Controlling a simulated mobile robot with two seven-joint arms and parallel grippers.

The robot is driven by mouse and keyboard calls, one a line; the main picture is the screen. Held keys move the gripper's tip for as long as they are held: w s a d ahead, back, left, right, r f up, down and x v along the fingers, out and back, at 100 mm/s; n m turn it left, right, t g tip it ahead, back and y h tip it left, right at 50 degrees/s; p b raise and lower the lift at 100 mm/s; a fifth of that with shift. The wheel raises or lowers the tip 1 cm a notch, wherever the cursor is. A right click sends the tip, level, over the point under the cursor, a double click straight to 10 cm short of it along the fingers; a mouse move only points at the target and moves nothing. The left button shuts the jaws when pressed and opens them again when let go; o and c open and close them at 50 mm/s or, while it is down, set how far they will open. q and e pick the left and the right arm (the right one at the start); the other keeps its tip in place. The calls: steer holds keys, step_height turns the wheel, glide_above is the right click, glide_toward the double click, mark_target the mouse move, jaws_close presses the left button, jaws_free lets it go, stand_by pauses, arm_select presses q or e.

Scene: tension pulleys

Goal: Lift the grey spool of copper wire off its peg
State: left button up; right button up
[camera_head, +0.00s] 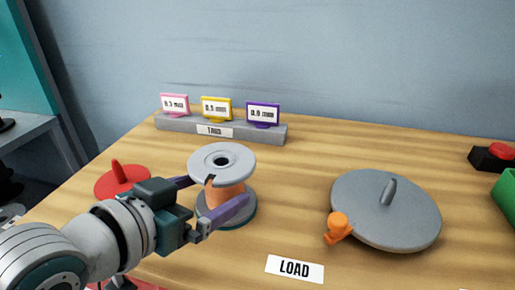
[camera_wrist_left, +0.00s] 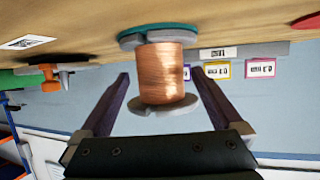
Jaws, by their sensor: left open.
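The grey spool of copper wire (camera_head: 222,160) stands upright on the table, with a grey flange on top and copper winding below. In the left wrist view the copper winding (camera_wrist_left: 162,72) shows between the fingers, upside down. My left gripper (camera_head: 212,198) is open, with its two purple fingers on either side of the spool's winding. In the left wrist view a gap shows between the winding and each finger. The peg is hidden inside the spool; only the dark centre hole shows on top. A grey-green base (camera_head: 240,219) lies under the spool. My right gripper is not in view.
A red disc with a peg (camera_head: 122,180) lies left, partly behind my left arm. A large grey disc with a peg and orange knob (camera_head: 385,212) is on the right, near a LOAD label (camera_head: 295,268). A tag rack (camera_head: 220,129) stands behind. A red button (camera_head: 500,151) is far right.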

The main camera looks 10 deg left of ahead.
mark_target(211, 189)
arm_select(q)
steer(key=shift+b+x, duration=0.45)
steer(key=shift+x, duration=1.3)
jaws_close()
steer(key=shift+r, duration=0.2)
